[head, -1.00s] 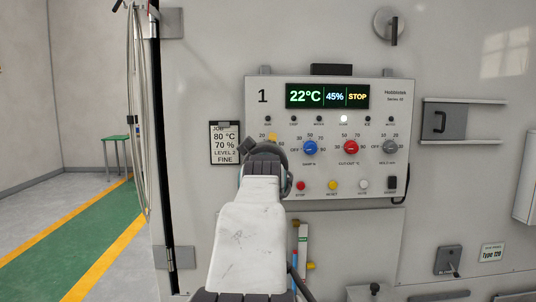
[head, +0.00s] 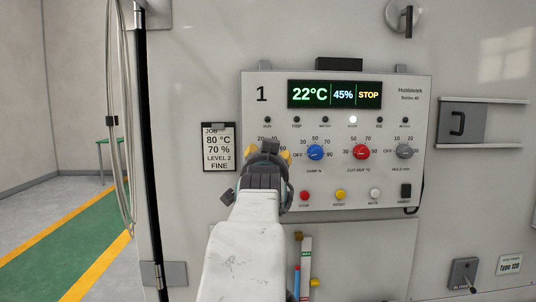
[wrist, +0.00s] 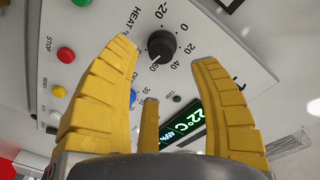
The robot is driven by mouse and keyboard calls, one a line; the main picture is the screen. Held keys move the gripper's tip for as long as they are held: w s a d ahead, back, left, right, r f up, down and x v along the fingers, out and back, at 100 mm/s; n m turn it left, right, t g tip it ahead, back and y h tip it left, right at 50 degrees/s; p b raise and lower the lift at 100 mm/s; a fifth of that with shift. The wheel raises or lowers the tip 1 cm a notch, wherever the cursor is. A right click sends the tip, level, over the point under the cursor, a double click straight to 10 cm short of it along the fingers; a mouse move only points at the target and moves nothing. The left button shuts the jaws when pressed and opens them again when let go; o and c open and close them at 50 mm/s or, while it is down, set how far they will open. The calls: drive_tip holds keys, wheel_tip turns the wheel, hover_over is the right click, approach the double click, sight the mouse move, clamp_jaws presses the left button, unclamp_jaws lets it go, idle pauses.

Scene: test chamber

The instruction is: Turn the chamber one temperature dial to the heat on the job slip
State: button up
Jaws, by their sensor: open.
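The chamber one panel (head: 335,80) shows a large 1 and a lit display (head: 335,94) reading 22°C, 45%, STOP. The job slip (head: 219,147) left of it reads 80 °C, 70 %, LEVEL 2, FINE. My gripper (head: 269,152) is open in front of the panel's left dial and hides it in the head view. In the wrist view the black HEAT °C dial (wrist: 163,44) lies beyond and between the spread yellow fingers (wrist: 168,56), apparently untouched. Marks from -20 to about 60 show around it. A pale pointer line seems to face the mark near 60; a finger covers part of the scale.
A blue dial (head: 316,152), a red dial (head: 361,152) and a grey dial (head: 404,151) sit in a row right of my gripper. Red (head: 305,195), yellow (head: 340,194) and white (head: 375,193) buttons lie below. Hoses (head: 122,120) hang at the left.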

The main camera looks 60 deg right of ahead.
drive_tip(key=shift+w+d+r+m+p, duration=0.1)
drive_tip(key=shift+w+d+m+p, duration=0.35)
drive_tip(key=shift+d, duration=0.6)
drive_tip(key=shift+w+d+f+m+p, duration=0.1)
drive_tip(key=shift+w+d+m+p, duration=0.2)
drive_tip(key=shift+w+d+m, duration=0.6)
drive_tip(key=shift+w+d+r+m+p, duration=0.1)
drive_tip(key=shift+w+d+m+p, duration=0.2)
drive_tip(key=shift+d, duration=0.95)
drive_tip(key=shift+c, duration=0.4)
drive_tip(key=shift+a+r, duration=0.1)
clamp_jaws()
